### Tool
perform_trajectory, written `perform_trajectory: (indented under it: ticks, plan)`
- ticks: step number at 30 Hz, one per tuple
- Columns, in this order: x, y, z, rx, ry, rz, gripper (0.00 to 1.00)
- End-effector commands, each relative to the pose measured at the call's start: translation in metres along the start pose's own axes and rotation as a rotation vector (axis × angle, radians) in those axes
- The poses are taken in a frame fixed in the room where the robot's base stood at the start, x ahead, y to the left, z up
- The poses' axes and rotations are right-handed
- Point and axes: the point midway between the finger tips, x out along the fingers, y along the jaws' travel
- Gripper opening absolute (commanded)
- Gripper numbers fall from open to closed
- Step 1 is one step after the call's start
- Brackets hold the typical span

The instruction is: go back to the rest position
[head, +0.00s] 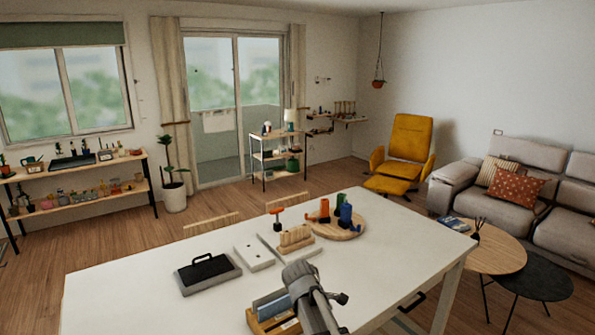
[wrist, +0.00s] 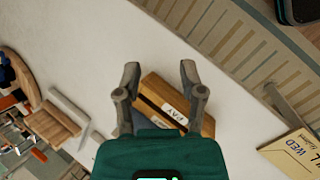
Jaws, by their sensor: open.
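My gripper (wrist: 159,76) is open in the wrist view, its two grey fingers apart. Between and beyond them is a wooden box (wrist: 157,90) with a white label that seems to read "PAY". I cannot tell how much height separates the fingers from the box, but nothing looks gripped. In the head view my gripper (head: 322,296) is over the near part of the white table (head: 130,290), just right of the wooden box (head: 262,325) holding blue and brown folders. My arm hides part of that box's right side.
A grey tray with a black handled piece (head: 208,272), a white plate (head: 254,258), a wooden rack (head: 296,238) and a round board (head: 345,232) with coloured cups stand farther back. A card marked "WED" (wrist: 292,152) lies at right. The table's left part is clear.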

Motion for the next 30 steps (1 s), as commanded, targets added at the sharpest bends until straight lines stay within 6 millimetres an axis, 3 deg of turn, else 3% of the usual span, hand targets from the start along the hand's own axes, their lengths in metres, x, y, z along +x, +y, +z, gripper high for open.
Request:
perform_trajectory:
  ticks: [1,6,15,21,30]
  plan:
    - [0.010,-0.014,0.018,0.092,0.018,-0.037,0.52]
    - [0.032,-0.045,0.056,0.410,0.072,-0.168,0.52]
    - [0.052,-0.099,0.106,0.924,0.113,-0.400,0.52]
    - [0.055,-0.116,0.119,1.101,0.113,-0.490,0.52]
    - [0.055,-0.117,0.121,1.136,0.111,-0.506,0.52]
